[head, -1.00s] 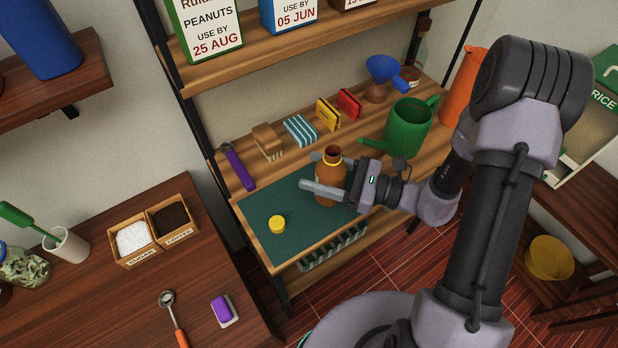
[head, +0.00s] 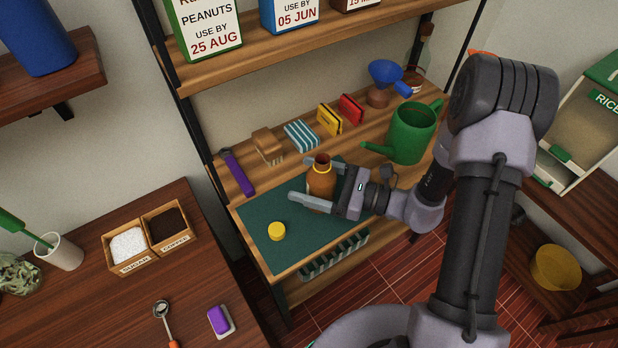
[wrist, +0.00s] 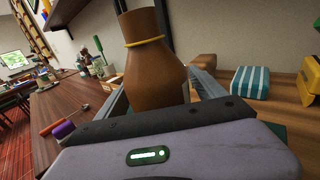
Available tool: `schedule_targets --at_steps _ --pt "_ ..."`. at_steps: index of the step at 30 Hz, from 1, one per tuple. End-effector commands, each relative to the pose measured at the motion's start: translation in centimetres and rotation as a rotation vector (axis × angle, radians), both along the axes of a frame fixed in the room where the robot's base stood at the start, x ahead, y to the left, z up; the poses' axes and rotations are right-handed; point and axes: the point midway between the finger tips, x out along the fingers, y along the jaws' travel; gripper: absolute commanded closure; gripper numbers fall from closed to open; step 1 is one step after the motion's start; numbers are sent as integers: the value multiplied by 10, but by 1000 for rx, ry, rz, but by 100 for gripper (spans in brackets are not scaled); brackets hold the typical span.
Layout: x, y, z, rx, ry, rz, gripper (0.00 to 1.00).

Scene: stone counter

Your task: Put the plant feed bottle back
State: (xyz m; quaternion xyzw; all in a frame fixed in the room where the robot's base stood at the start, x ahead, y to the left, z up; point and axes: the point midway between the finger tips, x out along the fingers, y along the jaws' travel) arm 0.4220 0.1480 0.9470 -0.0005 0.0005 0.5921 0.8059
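The plant feed bottle is a brown bottle (head: 321,180) with a yellow ring round its neck and an open mouth. It stands upright over the green mat at the shelf's front. My gripper (head: 312,181) reaches in from the right, one finger on the near side and one behind. In the wrist view the bottle (wrist: 155,75) fills the space between the fingers, which lie close against it, so the gripper looks shut on it. The near finger hides its base; I cannot tell whether it touches the mat. A yellow cap (head: 277,231) lies on the mat to the left.
The green mat (head: 258,218) is mostly bare. Behind it are a purple-handled tool (head: 237,172), a brush (head: 268,148), a striped sponge (head: 301,136) and yellow and red items. A green watering can (head: 412,135) stands at right. A rack (head: 335,258) is below the mat.

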Motion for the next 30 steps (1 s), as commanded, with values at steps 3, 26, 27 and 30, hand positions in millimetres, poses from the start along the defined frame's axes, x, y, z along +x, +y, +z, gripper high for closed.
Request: schedule_targets --at_steps 3,26,27,30 --pt "0 0 0 0 0 0 20" --pt "-36 -115 3 0 0 0 20" --pt "-36 -115 3 0 0 0 20" --pt "-36 -115 3 0 0 0 20"
